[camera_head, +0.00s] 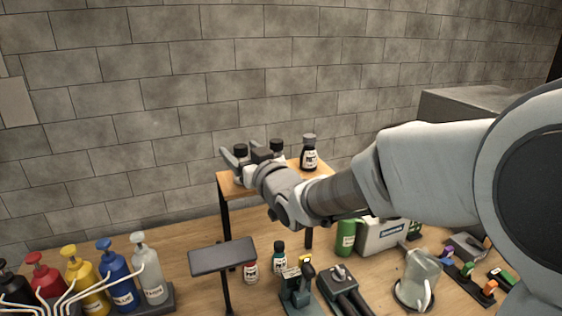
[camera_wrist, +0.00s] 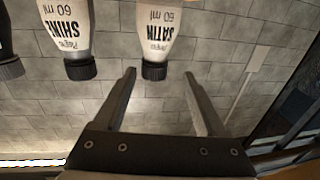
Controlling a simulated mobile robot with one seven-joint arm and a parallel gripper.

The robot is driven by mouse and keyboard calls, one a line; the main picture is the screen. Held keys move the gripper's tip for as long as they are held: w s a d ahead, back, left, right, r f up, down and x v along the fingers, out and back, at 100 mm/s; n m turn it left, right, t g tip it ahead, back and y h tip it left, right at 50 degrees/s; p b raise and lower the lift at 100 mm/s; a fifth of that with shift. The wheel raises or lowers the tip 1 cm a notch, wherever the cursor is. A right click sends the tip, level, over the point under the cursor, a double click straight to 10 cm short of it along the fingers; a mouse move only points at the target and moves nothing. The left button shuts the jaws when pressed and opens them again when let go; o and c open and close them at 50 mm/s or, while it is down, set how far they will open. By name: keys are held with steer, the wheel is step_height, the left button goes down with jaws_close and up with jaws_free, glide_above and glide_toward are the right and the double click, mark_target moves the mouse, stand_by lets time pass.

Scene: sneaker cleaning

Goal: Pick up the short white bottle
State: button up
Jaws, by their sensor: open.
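Two white bottles with black caps stand on a raised wooden shelf: the SATIN bottle (camera_wrist: 158,30) and the SHINE bottle (camera_wrist: 68,25), both marked 60 ml. They appear upside down in the wrist view. In the head view, a white bottle (camera_head: 240,176) shows at the shelf's left, partly hidden by my gripper (camera_head: 242,152). Another bottle's black cap (camera_head: 277,145) shows behind my gripper. In the wrist view my gripper (camera_wrist: 161,72) is open and empty, its fingertips near the SATIN bottle's cap. I cannot tell whether they touch. The white bottles look similar in height.
A dark bottle (camera_head: 309,157) stands at the shelf's right. The shelf (camera_head: 322,172) backs toward a grey block wall. Below, a white bottle (camera_head: 251,272), a dark bottle (camera_head: 279,258), a green can (camera_head: 345,238) and pump bottles (camera_head: 149,268) crowd the table.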

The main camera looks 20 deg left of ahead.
mark_target(239, 146)
steer(key=x, duration=0.2)
steer(key=p+x, duration=0.1)
steer(key=x, duration=0.1)
steer(key=shift+w+d+f, duration=0.2)
steer(key=shift+w+f, duration=0.05)
steer(key=shift+w, duration=0.1)
steer(key=shift+w+a, duration=0.35)
steer(key=shift+a, duration=0.15)
jaws_close()
